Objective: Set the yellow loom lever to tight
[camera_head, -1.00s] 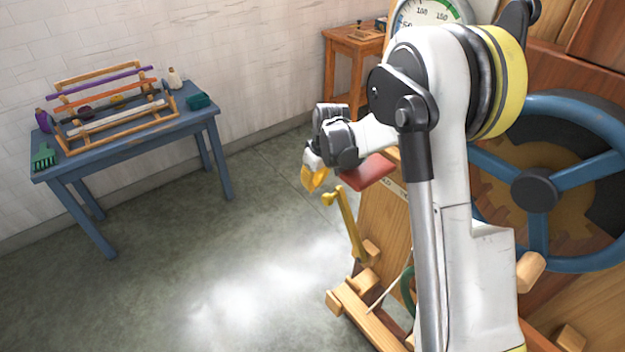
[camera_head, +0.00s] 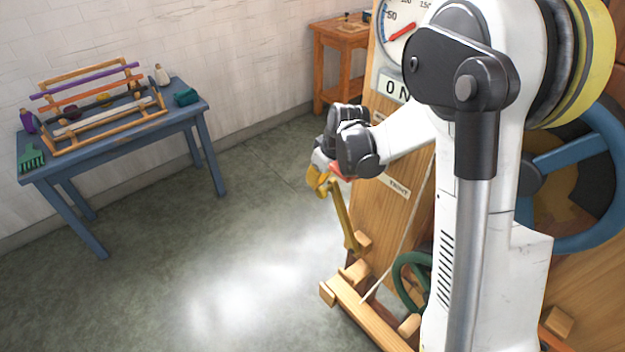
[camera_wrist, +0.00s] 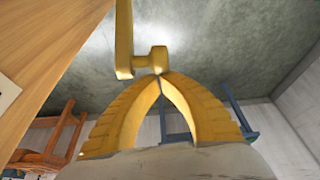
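The yellow loom lever (camera_head: 345,222) stands on the side of the wooden loom frame, its knob end up and leaning left. In the wrist view the lever (camera_wrist: 125,38) comes from the top, with its knob (camera_wrist: 152,61) sticking out right at the fingertips. My gripper (camera_head: 318,178) is at the lever's upper end. In the wrist view its yellow fingers (camera_wrist: 161,76) meet at the tips, with nothing seen between them. The tips look against or very close to the knob; contact is unclear. A small plate reading "TIGHT" (camera_head: 396,186) is on the panel right of the lever.
The loom's wooden panel (camera_head: 395,220) stands close right of the lever, with a green wheel (camera_head: 402,278) and a blue wheel (camera_head: 585,165). A blue table (camera_head: 130,140) with a small rack stands left. An orange stool (camera_head: 341,40) is behind. Floor between is clear.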

